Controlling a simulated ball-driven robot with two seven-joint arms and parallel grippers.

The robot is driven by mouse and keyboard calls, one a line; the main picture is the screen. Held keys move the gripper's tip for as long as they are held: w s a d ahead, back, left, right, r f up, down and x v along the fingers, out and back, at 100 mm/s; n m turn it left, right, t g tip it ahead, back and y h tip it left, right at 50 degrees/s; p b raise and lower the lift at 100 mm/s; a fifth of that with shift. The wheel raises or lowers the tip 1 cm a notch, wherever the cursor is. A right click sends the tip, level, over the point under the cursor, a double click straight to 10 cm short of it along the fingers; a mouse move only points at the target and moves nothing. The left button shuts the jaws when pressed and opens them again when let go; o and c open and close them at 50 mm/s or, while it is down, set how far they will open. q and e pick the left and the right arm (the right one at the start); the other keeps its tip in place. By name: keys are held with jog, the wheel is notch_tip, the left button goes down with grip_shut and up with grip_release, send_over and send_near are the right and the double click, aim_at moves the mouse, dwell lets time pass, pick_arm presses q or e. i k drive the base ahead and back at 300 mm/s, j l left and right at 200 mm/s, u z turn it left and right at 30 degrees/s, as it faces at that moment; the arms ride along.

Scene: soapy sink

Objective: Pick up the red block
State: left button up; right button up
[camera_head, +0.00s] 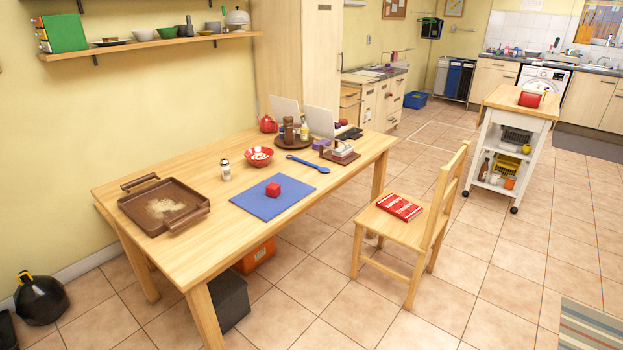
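A small red block (273,189) sits on a blue mat (262,208) near the front edge of the wooden table (222,249). The block stands clear on the mat, with nothing touching its sides. Neither my left nor my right gripper shows in the head view.
A brown tray (136,212) lies at the table's left, with a salt shaker (225,170), a red bowl (259,157) and a blue spoon (308,164) behind the mat. A wooden chair (397,238) bearing a red book (399,207) stands at the table's right front. Tiled floor lies open in front.

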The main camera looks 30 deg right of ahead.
aim_at(274, 189)
jog(key=i+l+z, duration=0.1)
jog(key=i, duration=0.25)
jog(key=i+l+z, duration=0.1)
jog(key=i+l, duration=0.2)
jog(key=i+l+z, duration=0.15)
jog(key=i, duration=0.3)
